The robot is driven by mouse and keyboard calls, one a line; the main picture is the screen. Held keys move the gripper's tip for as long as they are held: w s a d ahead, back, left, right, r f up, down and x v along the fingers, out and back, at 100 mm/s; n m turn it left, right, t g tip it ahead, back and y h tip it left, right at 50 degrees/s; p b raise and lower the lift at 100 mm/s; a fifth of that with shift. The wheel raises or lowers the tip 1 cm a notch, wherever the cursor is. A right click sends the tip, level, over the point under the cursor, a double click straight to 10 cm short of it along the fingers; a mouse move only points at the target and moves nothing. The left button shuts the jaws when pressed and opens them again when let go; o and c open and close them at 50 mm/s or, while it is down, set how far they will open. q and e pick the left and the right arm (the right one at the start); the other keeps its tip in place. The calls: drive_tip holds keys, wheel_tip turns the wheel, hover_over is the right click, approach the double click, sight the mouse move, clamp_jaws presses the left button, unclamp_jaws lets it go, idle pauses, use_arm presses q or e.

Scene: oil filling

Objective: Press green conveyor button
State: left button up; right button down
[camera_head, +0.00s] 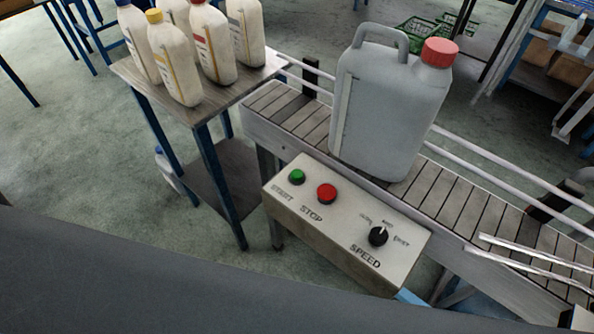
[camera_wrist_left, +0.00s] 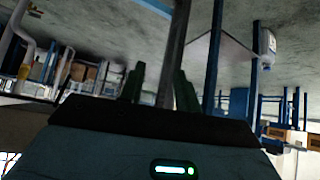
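The green START button (camera_head: 297,177) sits at the left end of the beige control box (camera_head: 340,226) on the near side of the conveyor (camera_head: 450,205). The red STOP button (camera_head: 326,193) is just right of it, and a black speed knob (camera_head: 378,236) is farther right. The green button's top is uncovered. Neither gripper shows in the head view. My left gripper (camera_wrist_left: 160,76) shows in the left wrist view with its two dark fingers apart and nothing seen held between them. That view looks upside down, and the button is not visible in it.
A large grey jug with a red cap (camera_head: 390,105) stands on the conveyor behind the box. A side table (camera_head: 220,98) at left holds several cream bottles (camera_head: 175,60). Metal guide rails (camera_head: 480,178) run along the conveyor. Bare floor (camera_head: 90,150) lies left of the table.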

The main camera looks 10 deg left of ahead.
use_arm(q)
drive_tip(key=shift+d, duration=0.1)
clamp_jaws()
drive_tip(key=shift+d, duration=0.1)
drive_tip(key=shift+a, duration=0.2)
idle(0.4)
drive_tip(key=shift+d, duration=0.15)
idle(0.3)
